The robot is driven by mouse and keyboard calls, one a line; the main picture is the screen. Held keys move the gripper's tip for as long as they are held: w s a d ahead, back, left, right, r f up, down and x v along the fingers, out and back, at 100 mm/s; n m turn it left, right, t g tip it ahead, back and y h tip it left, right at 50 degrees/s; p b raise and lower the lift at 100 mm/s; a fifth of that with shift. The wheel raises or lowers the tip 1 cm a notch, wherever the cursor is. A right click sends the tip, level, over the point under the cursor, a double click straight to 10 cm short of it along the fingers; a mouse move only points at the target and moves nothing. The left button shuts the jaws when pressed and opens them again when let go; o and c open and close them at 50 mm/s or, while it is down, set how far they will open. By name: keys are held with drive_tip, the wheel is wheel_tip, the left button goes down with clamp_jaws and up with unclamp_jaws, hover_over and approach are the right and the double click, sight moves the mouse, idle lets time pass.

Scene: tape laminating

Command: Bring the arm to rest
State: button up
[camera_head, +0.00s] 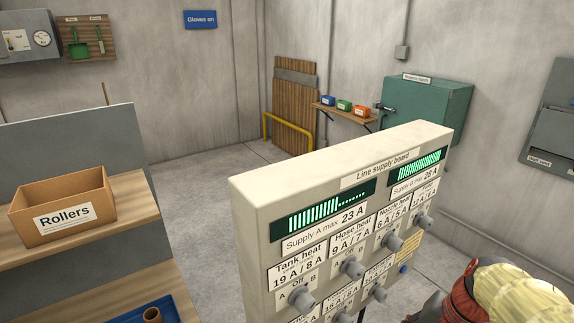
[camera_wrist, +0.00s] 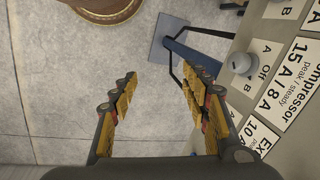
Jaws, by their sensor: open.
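My gripper (camera_wrist: 152,105) shows in the wrist view with its two yellow-padded fingers apart and nothing between them. Bare concrete floor shows between and beyond the fingers. The line supply board (camera_head: 340,175) stands in the middle of the head view, with two green bar displays and several grey knobs. In the wrist view the board's labelled face (camera_wrist: 290,80) and a knob (camera_wrist: 241,63) lie just right of my right finger. I cannot tell whether the finger touches the board.
A wooden shelf (camera_head: 125,195) with a cardboard Rollers box (camera_head: 62,207) and a blue tray (camera_head: 178,304) stands at left. A red and yellow object (camera_head: 495,295) is at lower right. A green cabinet (camera_head: 435,105) hangs at the back. Floor (camera_head: 205,190) between shelf and board is clear.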

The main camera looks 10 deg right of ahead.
drive_tip(key=a+r+n+t, duration=0.1)
drive_tip(key=a+r+n, duration=0.3)
drive_tip(key=a, duration=0.3)
drive_tip(key=a+r+n+t+h, duration=0.1)
drive_tip(key=a+r+n+t, duration=0.1)
drive_tip(key=a+r+n, duration=0.3)
drive_tip(key=a+n, duration=0.1)
drive_tip(key=a, duration=0.2)
drive_tip(key=shift+a+r+t+h, duration=0.2)
drive_tip(key=shift+r+t+h, duration=0.05)
drive_tip(key=shift+t+h, duration=0.05)
drive_tip(key=shift+d, duration=0.15)
